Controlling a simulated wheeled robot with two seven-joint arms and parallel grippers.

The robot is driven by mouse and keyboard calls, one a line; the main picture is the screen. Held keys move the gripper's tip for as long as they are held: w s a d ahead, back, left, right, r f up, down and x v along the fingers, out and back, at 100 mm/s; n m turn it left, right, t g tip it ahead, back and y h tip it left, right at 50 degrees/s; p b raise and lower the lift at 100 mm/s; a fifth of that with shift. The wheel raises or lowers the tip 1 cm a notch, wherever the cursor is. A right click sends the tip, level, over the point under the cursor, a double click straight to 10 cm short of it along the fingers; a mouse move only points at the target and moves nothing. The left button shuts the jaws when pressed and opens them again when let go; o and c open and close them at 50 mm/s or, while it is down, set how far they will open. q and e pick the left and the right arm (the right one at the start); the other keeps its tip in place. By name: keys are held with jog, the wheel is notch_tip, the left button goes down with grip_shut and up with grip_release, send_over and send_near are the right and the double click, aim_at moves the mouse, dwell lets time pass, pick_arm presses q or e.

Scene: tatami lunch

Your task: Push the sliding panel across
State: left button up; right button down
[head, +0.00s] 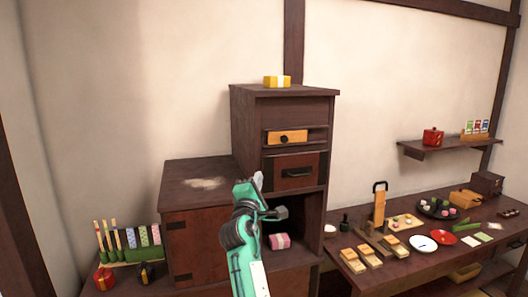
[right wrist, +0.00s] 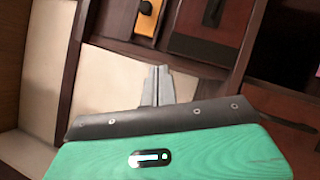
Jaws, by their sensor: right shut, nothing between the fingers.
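A dark wood stepped cabinet (head: 238,130) stands against the wall. A reddish panel with black corner fittings (head: 196,242) fills the front of its lower left part. It looks like the sliding panel, but I cannot be sure. The bay to its right is open and dark, with a pink package (head: 279,241) inside. My right gripper (head: 258,181) is shut and empty, in front of the cabinet near the step. Its shut fingers also show in the right wrist view (right wrist: 158,72). I cannot tell whether they touch the cabinet. My left gripper is not in view.
A low table (head: 395,268) with food and dishes stands at the right.

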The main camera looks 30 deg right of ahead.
jog(key=shift+s+d+r, duration=0.1)
jog(key=shift+s+r, duration=0.05)
jog(key=shift+r, duration=0.3)
jog(key=shift+s+d+r, duration=0.1)
jog(key=shift+s+r, duration=0.05)
jog(key=shift+r, duration=0.3)
jog(key=shift+h, duration=0.3)
jog(key=p, duration=0.3)
send_near(280, 138)
jog(key=w+a, duration=0.1)
jog(key=w, duration=0.1)
jog(key=shift+w+d+r+p, duration=0.15)
jog(key=shift+d+r+p, duration=0.2)
jog(key=shift+d, duration=0.3)
jog(key=shift+w+d+r+p, duration=0.15)
jog(key=shift+d+p, duration=0.25)
jog(key=shift+d, duration=0.2)
jog(key=shift+w+d+r+p, duration=0.2)
jog(key=shift+d+p, duration=0.2)
jog(key=shift+d, duration=0.25)
jog(key=shift+s+d, duration=0.1)
